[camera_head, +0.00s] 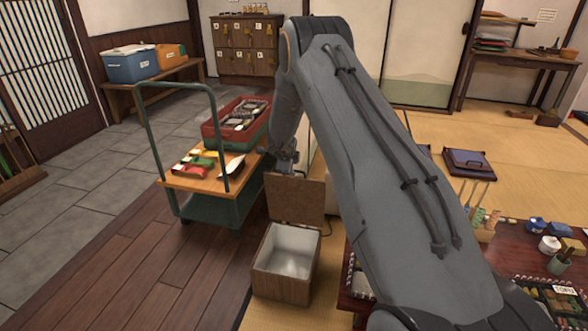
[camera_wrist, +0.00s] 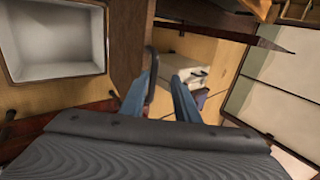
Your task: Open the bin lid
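The bin (camera_head: 281,284) is a brown box with a pale inside, standing on the floor in the middle of the head view. Its brown lid (camera_head: 297,199) stands up at the bin's far edge, so the bin is open. The wrist view shows the bin's empty pale inside (camera_wrist: 52,35) at upper left and the lid (camera_wrist: 127,40) edge-on beside it. My gripper (camera_head: 285,160) is near the lid's upper edge in the head view. In the wrist view my gripper (camera_wrist: 162,78) has its two blue-grey fingers apart, with nothing clearly held. Contact with the lid cannot be told.
A green cart (camera_head: 205,207) with a red crate (camera_head: 222,128) stands left of the bin. A low dark table (camera_head: 508,240) with lunch things is at the right. Wooden floor (camera_head: 135,265) lies clear at front left.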

